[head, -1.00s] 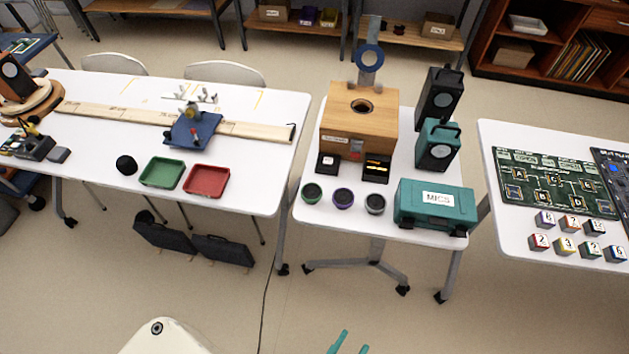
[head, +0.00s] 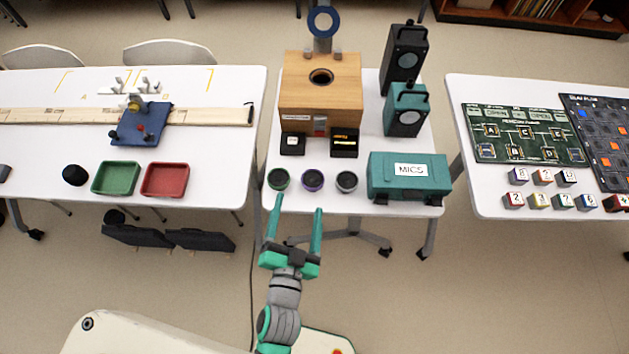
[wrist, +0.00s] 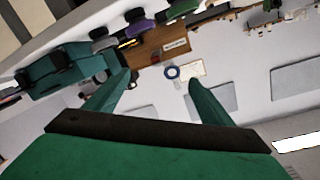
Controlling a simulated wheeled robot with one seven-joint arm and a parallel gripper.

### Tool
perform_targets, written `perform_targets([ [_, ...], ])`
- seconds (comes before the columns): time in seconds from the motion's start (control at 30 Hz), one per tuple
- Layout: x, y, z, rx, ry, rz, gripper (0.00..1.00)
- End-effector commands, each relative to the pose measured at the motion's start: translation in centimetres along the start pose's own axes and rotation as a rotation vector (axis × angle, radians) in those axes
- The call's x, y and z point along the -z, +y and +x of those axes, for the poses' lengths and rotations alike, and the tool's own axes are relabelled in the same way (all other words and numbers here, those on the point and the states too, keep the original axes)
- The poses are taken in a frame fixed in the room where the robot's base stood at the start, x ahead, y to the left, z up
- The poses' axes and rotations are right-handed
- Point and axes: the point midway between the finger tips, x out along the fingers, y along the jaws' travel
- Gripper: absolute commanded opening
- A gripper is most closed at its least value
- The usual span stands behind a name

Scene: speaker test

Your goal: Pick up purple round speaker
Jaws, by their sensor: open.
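The purple round speaker (head: 312,180) sits near the front edge of the middle white table, between a green round speaker (head: 278,179) on its left and a grey round speaker (head: 346,182) on its right. In the wrist view the purple speaker (wrist: 140,28) shows near the top, partly cut by its neighbours. My gripper (head: 298,207) is open and empty, its two teal fingers spread and pointing toward the table. In the head view the fingertips appear just below the purple speaker, apart from it. The fingers (wrist: 162,79) also show in the wrist view.
A teal case labelled MICS (head: 409,177) stands right of the round speakers. Two small black boxes and a wooden box (head: 320,95) are behind them. Tall black (head: 403,60) and teal (head: 405,110) speakers stand at the right rear. A green tray (head: 117,178) is on the left table.

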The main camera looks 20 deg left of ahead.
Motion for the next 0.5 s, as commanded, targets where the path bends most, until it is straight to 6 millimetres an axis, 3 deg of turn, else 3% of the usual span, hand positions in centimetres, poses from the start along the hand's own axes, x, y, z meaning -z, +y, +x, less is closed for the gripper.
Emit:
perform_targets([
  [0.03,0.5,-1.6,2.0,0.038,0.011,0.037,0.75],
  [0.2,2.1,-6.9,7.3,0.166,0.009,0.145,0.75],
  [0.5,5.7,-17.3,13.7,0.438,-0.048,0.223,0.75],
])
